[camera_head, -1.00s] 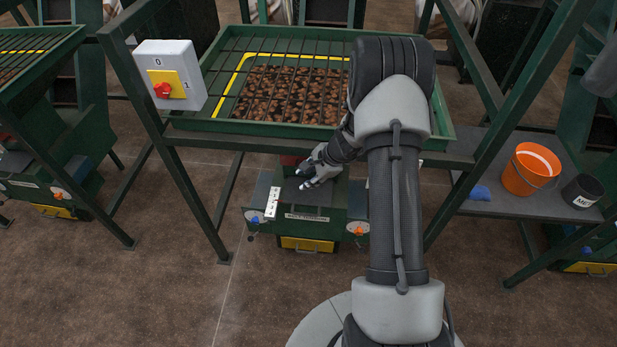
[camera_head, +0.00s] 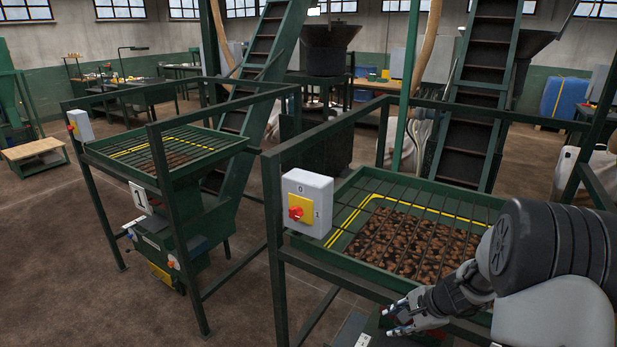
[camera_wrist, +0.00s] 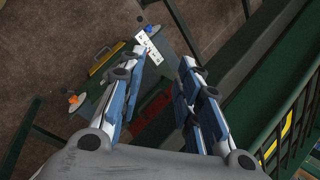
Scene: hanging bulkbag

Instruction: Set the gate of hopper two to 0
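The nearer hopper, right of the one marked 1, has a green tray (camera_head: 340,240) of brown lumps under a dark grid. Its number is not visible. In the wrist view its lower part shows a white strip with dark marks (camera_wrist: 148,46), a dark red piece (camera_wrist: 150,116) between my fingers, and an orange knob (camera_wrist: 73,99). The strip shows only partly at the bottom edge of the head view (camera_head: 352,331). My gripper (camera_head: 388,318) is in front of and below the tray's front edge. In the wrist view my gripper (camera_wrist: 165,58) is open and empty, fingers apart.
A switch box (camera_head: 307,203) with a red knob, marked 0 and 1, is on the near frame. Another hopper with a 1 sign (camera_head: 142,201) stands at left. Green frame bars (camera_head: 275,220) surround the near tray. Brown floor (camera_head: 70,290) is clear at front left.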

